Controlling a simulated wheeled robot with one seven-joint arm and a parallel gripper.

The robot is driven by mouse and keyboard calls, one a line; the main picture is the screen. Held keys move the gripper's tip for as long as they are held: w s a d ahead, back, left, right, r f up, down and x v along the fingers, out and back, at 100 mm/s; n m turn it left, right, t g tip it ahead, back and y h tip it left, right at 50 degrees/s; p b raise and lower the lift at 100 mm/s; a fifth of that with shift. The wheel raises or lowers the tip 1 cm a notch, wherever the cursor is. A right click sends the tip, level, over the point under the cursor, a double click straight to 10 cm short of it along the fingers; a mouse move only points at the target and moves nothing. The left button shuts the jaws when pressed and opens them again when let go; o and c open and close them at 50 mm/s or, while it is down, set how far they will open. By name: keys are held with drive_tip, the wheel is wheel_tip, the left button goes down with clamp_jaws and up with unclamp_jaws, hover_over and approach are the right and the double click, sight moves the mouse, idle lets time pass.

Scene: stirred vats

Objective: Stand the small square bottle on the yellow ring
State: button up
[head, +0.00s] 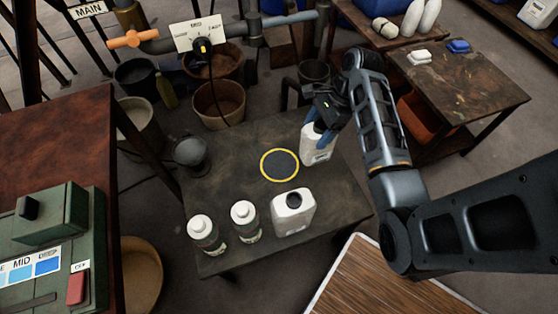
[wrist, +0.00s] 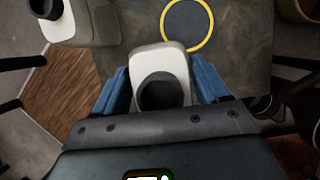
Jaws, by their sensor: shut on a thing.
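The small square bottle (head: 316,152) is white, and in the wrist view (wrist: 160,62) its black cap faces me. My gripper (head: 319,133) is shut on it, with a blue finger on each side in the wrist view (wrist: 159,92). The bottle is roughly upright, to the right of the yellow ring (head: 264,174) on the dark table. The ring is empty and also shows at the top of the wrist view (wrist: 211,27). I cannot tell whether the bottle's base touches the table.
A larger white square bottle (head: 293,215) and two round white-capped bottles (head: 207,237) (head: 245,224) stand along the table's front. A grey cup-like vessel (head: 190,152) is at the left. The tabletop (head: 232,179) around the ring is clear.

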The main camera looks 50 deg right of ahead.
drive_tip(key=w+a+f+b, duration=0.2)
drive_tip(key=w+a+f, duration=0.2)
drive_tip(key=w+f, duration=0.6)
drive_tip(key=shift+w+f, duration=0.35)
drive_tip(key=shift+f, duration=0.05)
drive_tip(key=o, duration=1.4)
drive_tip(key=shift+f, duration=0.15)
drive_tip(key=p+v, duration=0.1)
drive_tip(key=v, duration=1.1)
drive_tip(key=shift+p, duration=0.35)
